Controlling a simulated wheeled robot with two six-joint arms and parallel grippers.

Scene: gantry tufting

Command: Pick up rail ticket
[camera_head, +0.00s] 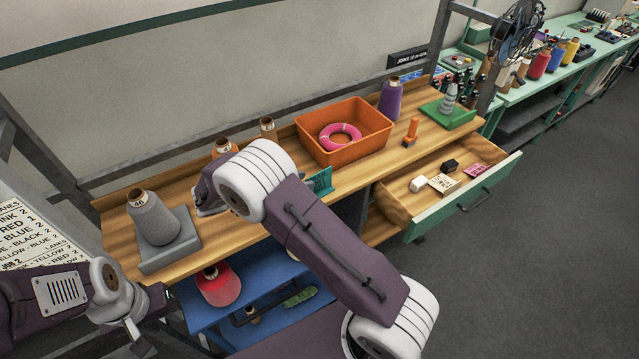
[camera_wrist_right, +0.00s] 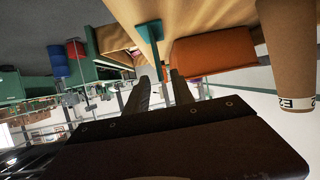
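No label marks anything as the rail ticket. A teal upright card or small stand (camera_head: 320,181) is on the bench by my right arm, and a teal piece (camera_wrist_right: 149,32) shows beyond the fingertips in the right wrist view. A pink card (camera_head: 476,171) and a cream card (camera_head: 443,184) lie in the open drawer.
The wooden bench holds a grey cone (camera_head: 155,218) on a grey tray, an orange bin (camera_head: 345,150) with a pink ring (camera_head: 340,136), a purple cone (camera_head: 390,98) and an orange stamp-like item (camera_head: 411,132). The drawer (camera_head: 470,203) sticks out at the right. A blue shelf (camera_head: 262,283) lies below.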

